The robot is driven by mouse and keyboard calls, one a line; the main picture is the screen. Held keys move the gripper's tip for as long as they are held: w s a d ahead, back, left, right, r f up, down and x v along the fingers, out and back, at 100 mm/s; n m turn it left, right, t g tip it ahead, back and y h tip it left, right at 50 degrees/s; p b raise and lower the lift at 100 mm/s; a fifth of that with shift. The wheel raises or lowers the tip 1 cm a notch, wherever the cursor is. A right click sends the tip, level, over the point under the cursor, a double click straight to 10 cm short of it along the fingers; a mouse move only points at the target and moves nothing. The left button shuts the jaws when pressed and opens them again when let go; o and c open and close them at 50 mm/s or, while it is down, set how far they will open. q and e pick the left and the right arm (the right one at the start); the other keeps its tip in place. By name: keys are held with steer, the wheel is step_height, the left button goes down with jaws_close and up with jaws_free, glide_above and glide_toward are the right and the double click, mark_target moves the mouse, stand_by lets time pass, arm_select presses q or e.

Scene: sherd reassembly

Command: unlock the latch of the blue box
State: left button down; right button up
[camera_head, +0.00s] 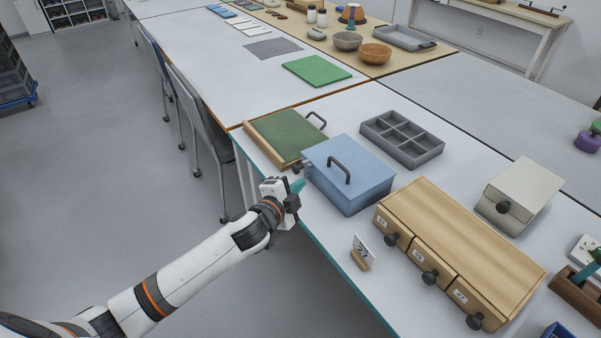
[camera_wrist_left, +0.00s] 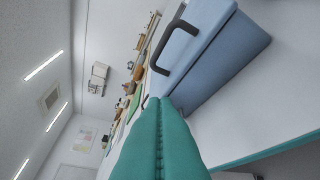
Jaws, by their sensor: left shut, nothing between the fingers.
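The blue box (camera_head: 347,193) stands on the white table with its lid down and a dark handle (camera_head: 338,169) on top. A small dark part (camera_head: 298,167) shows at its left edge; I cannot tell whether it is the latch. My left gripper (camera_head: 298,186) is shut and empty, its teal fingertips close to the box's left side. I cannot tell whether they touch. In the left wrist view the shut teal fingers (camera_wrist_left: 160,103) point towards the box (camera_wrist_left: 222,65), covering part of it, and the handle shows (camera_wrist_left: 174,48). My right gripper is out of view.
A green-topped wooden box (camera_head: 275,134) stands behind and left of the blue box. A grey compartment tray (camera_head: 402,139) is behind it. A wooden drawer unit (camera_head: 465,250) and a small number sign (camera_head: 362,252) stand to the right. The table's front edge runs under my arm.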

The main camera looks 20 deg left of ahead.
arm_select(q)
glide_toward(310, 163)
steer(key=w+d, duration=0.4)
steer(key=w, duration=0.1)
steer(key=a, duration=0.1)
steer(key=a+f, duration=0.1)
steer(key=shift+s+a, duration=0.2)
steer(key=shift+a, duration=0.1)
steer(key=shift+s+a+f, duration=0.15)
steer(key=shift+a, duration=0.2)
steer(key=shift+p, duration=0.35)
